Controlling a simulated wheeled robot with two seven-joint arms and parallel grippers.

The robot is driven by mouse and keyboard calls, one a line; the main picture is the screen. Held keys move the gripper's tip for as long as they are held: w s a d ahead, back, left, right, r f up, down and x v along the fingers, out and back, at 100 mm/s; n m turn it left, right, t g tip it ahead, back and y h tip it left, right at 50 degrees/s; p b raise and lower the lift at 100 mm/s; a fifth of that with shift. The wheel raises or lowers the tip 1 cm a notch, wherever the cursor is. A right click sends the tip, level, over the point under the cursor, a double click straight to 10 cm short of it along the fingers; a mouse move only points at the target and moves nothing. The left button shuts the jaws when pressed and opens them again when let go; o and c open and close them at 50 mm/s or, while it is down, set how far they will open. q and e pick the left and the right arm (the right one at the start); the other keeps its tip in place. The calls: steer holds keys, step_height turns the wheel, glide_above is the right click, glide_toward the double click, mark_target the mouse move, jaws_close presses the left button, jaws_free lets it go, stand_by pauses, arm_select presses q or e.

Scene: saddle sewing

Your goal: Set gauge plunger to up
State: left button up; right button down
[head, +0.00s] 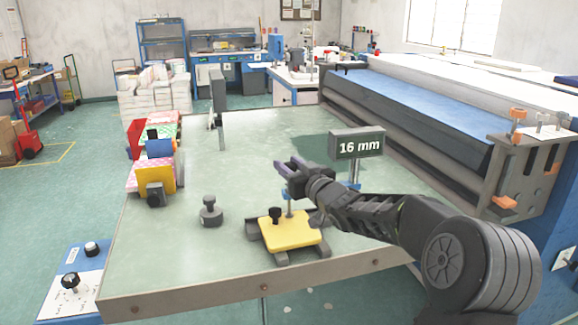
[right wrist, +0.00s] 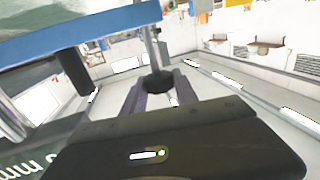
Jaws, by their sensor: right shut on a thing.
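My right gripper (head: 284,168) is above the table, its dark fingers pointing left. In the right wrist view its two fingers (right wrist: 159,92) are on either side of a black knob (right wrist: 158,82), closed on it. The knob sits at the end of a thin metal rod (right wrist: 150,48) that comes out of a blue bar (right wrist: 85,38); this looks like the gauge plunger. In the head view the arm and gripper hide most of the gauge; a thin post (head: 290,206) shows below the gripper. A grey "16 mm" sign (head: 357,145) stands just right of it. My left gripper is out of view.
A yellow block with a black knob (head: 292,235) lies on a dark base below the gripper. A grey knobbed weight (head: 210,212) stands left of it. Colourful pieces (head: 155,172) line the table's left edge. A long roller machine (head: 420,110) borders the right. The table middle (head: 245,150) is clear.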

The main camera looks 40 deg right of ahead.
stand_by(0.3)
step_height(320, 180, up, 5)
steer(key=p, duration=0.3)
steer(key=shift+f, duration=0.15)
steer(key=c, duration=0.9)
jaws_free()
steer(key=shift+c, duration=0.2)
steer(key=shift+f, duration=0.1)
steer(key=shift+s, duration=0.5)
steer(key=s+b, duration=0.1)
steer(key=s, duration=0.5)
steer(key=shift+s+a, duration=0.35)
steer(key=shift+s, duration=0.05)
